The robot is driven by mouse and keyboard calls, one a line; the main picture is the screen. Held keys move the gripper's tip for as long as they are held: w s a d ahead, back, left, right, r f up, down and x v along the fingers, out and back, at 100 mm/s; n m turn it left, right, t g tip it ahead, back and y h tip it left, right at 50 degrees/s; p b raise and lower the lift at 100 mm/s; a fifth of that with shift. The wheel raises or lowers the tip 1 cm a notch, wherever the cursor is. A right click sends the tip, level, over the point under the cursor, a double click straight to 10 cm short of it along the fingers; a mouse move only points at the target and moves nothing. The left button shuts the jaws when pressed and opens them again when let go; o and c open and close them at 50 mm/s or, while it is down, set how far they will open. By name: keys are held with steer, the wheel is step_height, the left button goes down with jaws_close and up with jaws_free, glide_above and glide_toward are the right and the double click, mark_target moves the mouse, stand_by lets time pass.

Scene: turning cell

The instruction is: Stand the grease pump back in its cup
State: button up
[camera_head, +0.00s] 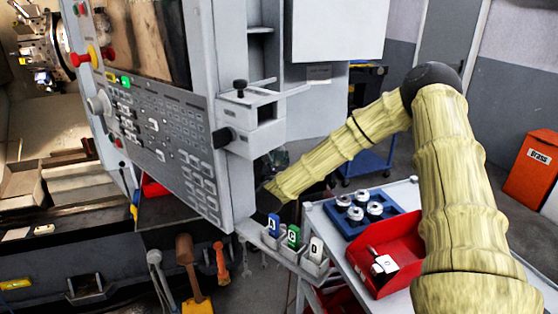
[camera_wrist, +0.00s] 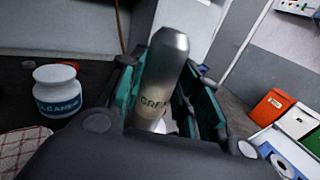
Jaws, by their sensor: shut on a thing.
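The pump's lower end is hidden by the gripper body. In the head view my arm reaches behind the machine's control panel, and the gripper and pump are mostly hidden there. I cannot make out the pump's cup in either view.
A white jar labelled "CLEANER" (camera_wrist: 57,92) and a checkered cloth (camera_wrist: 22,150) lie left of my gripper. The control panel (camera_head: 165,130) stands close to my arm. Lettered holders (camera_head: 294,238), a blue tray (camera_head: 350,228) and a red bin (camera_head: 402,236) are nearby.

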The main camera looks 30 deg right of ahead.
steer(key=shift+f, duration=0.15)
steer(key=o, duration=1.1)
steer(key=shift+r, duration=0.2)
steer(key=shift+s+a+f+b, duration=0.2)
steer(key=shift+b, duration=0.1)
steer(key=b+v, duration=0.2)
steer(key=v, duration=0.3)
steer(key=b+v, duration=0.2)
steer(key=v, duration=0.4)
steer(key=shift+s+a+r+b, duration=0.15)
steer(key=shift+a+r+b, duration=0.05)
steer(key=shift+b, duration=0.1)
steer(key=shift+d, duration=0.1)
